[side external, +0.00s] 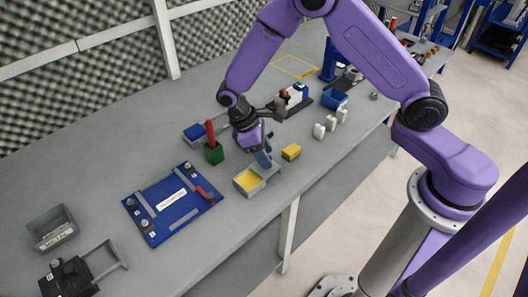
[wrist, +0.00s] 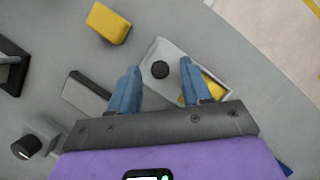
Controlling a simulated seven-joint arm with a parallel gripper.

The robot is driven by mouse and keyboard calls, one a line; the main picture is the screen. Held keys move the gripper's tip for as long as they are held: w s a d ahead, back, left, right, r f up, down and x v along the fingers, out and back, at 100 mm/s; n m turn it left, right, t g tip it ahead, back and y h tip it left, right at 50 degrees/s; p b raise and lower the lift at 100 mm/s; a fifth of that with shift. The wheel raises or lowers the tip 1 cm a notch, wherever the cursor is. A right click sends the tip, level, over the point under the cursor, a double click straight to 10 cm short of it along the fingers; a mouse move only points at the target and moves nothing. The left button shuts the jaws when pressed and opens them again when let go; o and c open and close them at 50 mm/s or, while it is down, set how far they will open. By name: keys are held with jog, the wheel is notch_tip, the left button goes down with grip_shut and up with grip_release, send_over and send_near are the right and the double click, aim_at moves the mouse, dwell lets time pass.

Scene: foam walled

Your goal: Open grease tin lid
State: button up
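The grease tin (side external: 238,184) is a small grey rectangular box on the bench with yellow grease showing inside. In the wrist view the tin (wrist: 226,69) lies beneath my fingers, with yellow at its right end. A grey lid (wrist: 172,50) with a round black knob (wrist: 160,69) appears to cover its left part. My gripper (side external: 264,160) points down over the tin. In the wrist view my gripper (wrist: 160,67) is open, with one blue finger on each side of the knob and a gap to both. Contact height cannot be told.
A yellow block (side external: 291,152) sits close by. A green holder (side external: 213,153) with a red item stands to the left. A blue board (side external: 170,218) lies at lower left. Several white pieces (side external: 330,122) and a blue bin (side external: 334,98) stand to the right. The bench's front edge is near.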

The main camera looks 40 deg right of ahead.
jog(key=v, duration=1.7)
jog(key=shift+r, duration=0.25)
jog(key=s+d+n+t+y, duration=0.1)
jog(key=s+d, duration=0.3)
jog(key=s, duration=0.5)
jog(key=s+d+n+t+y, duration=0.1)
jog(key=s+d, duration=0.3)
jog(key=s, duration=0.6)
jog(key=s+d+r+n+t+y, duration=0.1)
jog(key=s+d, duration=0.3)
jog(key=s, duration=0.5)
jog(key=shift+s+d+n+y, duration=0.25)
jog(key=shift+d+n+y, duration=0.05)
